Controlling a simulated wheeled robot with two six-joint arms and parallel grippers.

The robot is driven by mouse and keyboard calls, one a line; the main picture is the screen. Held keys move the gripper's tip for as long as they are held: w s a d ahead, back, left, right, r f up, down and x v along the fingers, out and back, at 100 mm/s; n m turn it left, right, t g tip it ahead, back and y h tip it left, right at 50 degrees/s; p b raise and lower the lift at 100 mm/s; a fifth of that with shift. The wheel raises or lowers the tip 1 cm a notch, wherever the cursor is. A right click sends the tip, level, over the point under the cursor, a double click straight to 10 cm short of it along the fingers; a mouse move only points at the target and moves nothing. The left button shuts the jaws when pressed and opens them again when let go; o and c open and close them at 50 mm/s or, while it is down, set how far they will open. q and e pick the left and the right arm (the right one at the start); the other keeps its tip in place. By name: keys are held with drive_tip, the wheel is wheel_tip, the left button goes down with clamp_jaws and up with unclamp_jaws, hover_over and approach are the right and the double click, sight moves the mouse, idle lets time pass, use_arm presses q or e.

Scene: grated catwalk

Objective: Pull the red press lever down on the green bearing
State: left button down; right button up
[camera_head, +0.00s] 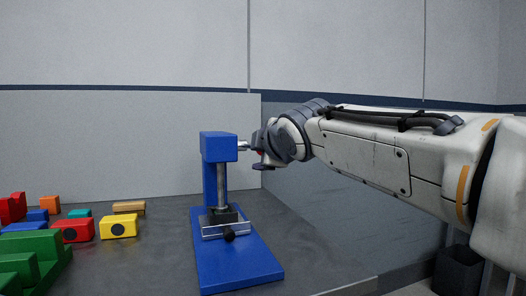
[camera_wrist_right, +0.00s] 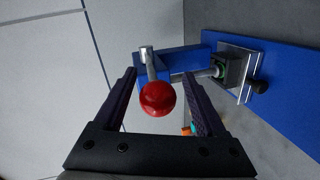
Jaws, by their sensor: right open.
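The blue press (camera_head: 219,146) stands on the dark table, its base plate (camera_head: 235,265) reaching toward the front. Its lever ends in a red ball knob (camera_wrist_right: 158,98), with a short metal rod (camera_wrist_right: 147,62) behind it. My right gripper (camera_head: 262,150) is at the press head's right side; in the wrist view its open fingers (camera_wrist_right: 160,80) lie either side of the knob, with gaps showing. In the head view the gripper mostly hides the knob. My left gripper is out of view.
Several coloured blocks lie on the left of the table, including a yellow one (camera_head: 119,226) and a green stepped one (camera_head: 35,258). A black bin (camera_head: 459,270) stands on the floor at right. The table right of the press is clear.

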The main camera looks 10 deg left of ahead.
drive_tip(key=v, duration=1)
